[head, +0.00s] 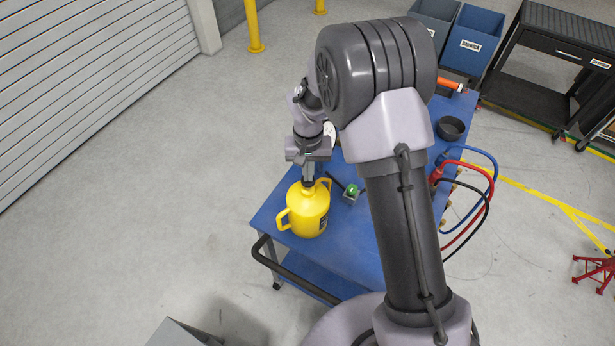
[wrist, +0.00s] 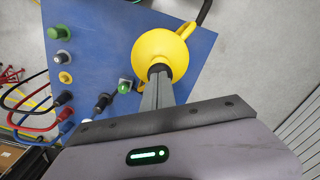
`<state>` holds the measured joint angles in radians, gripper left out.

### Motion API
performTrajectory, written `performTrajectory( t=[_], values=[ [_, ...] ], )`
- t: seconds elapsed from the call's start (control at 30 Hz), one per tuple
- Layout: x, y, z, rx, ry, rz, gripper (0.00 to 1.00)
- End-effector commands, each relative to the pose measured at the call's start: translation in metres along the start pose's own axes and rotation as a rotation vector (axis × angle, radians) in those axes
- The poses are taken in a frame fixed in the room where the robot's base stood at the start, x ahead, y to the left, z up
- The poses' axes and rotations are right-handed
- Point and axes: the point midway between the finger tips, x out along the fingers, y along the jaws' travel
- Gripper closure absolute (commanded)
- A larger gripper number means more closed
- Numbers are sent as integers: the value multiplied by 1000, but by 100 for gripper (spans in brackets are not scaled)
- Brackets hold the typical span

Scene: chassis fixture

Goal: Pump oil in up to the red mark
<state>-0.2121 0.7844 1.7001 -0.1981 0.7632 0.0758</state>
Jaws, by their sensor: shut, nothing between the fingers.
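A yellow oil can (head: 308,216) with side handles stands upright near the front end of the blue table (head: 352,240). It also shows in the wrist view (wrist: 150,44). My gripper (head: 308,182) is shut and points down over the can's top. In the wrist view its closed fingers (wrist: 158,78) end at a dark round piece on top of the can. I cannot tell whether they touch it. A green button on a small grey block (head: 351,191) sits beside the can, also in the wrist view (wrist: 124,87). I see no red mark or level gauge.
Blue, red and black hoses (head: 483,172) hang from fittings along the table's right edge. A dark bowl (head: 451,127) sits farther back. Blue bins (head: 473,44), a black cart (head: 545,75) and a red stand (head: 597,268) are beyond. The floor at left is clear.

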Motion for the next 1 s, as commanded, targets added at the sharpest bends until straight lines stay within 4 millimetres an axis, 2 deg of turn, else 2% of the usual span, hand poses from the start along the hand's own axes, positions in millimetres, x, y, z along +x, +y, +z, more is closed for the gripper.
performTrajectory(
  t=[0.03, 0.23, 0.37, 0.6, 1.0],
  values=[
    [6, 0, 0, 0, -1, 0, 100],
    [17, 0, 0, 0, -1, 0, 100],
    [8, 0, 0, 0, -1, 0, 100],
    [-25, 0, 0, 1, -1, 0, 100],
    [-23, 0, 0, 0, -1, 0, 100]
  ],
)
